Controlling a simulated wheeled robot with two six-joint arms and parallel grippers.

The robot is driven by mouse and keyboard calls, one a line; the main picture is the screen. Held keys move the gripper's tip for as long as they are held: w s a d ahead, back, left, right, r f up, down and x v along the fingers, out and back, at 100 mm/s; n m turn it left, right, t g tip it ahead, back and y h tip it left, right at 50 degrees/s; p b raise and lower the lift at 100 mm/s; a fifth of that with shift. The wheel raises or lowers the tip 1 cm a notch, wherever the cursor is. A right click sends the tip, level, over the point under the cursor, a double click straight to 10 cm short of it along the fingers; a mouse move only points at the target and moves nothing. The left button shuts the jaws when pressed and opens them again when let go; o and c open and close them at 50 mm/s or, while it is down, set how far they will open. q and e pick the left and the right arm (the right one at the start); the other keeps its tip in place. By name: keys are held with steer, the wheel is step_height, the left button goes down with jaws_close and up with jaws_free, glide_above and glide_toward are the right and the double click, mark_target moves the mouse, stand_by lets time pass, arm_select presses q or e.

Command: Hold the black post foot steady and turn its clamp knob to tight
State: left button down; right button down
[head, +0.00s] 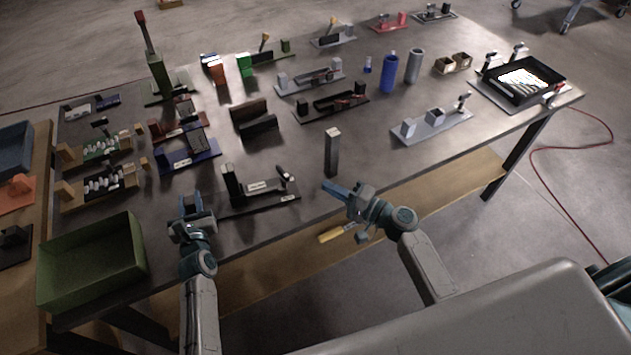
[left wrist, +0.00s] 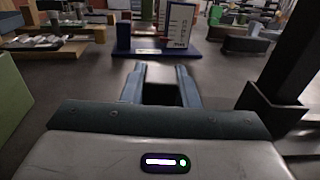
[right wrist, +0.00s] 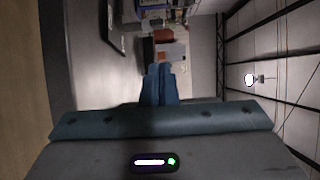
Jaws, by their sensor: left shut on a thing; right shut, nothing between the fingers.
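The black post foot (head: 257,187) lies near the table's front edge, with an upright block at its left end, a white label and a light-tipped lever-like part, perhaps the clamp knob (head: 284,173), at its right. My left gripper (head: 190,197) is at its left end. In the left wrist view, my left fingers (left wrist: 160,75) are closed around a dark piece, apparently part of the foot; the black upright (left wrist: 284,55) rises at the right. My right gripper (head: 326,186) is shut and empty, right of the foot and apart from it. Its fingers touch in the right wrist view (right wrist: 160,68).
A dark square post (head: 332,155) stands just behind my right gripper. A green tray (head: 92,262) is at the front left corner. A blue fixture (head: 188,155) stands behind my left gripper. A yellow-handled tool (head: 337,233) shows below the table's front edge.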

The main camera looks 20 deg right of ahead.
mark_target(283, 179)
steer(key=shift+s+d+m+t+h, duration=0.25)
steer(key=shift+d+m+t+h, duration=0.3)
steer(key=shift+d, duration=0.5)
steer(key=shift+w+r, duration=0.1)
steer(key=x, duration=0.9)
steer(key=shift+w, duration=0.15)
steer(key=a, duration=0.3)
steer(key=shift+s, duration=0.3)
steer(key=shift+s+a, duration=0.25)
steer(key=shift+a, duration=0.25)
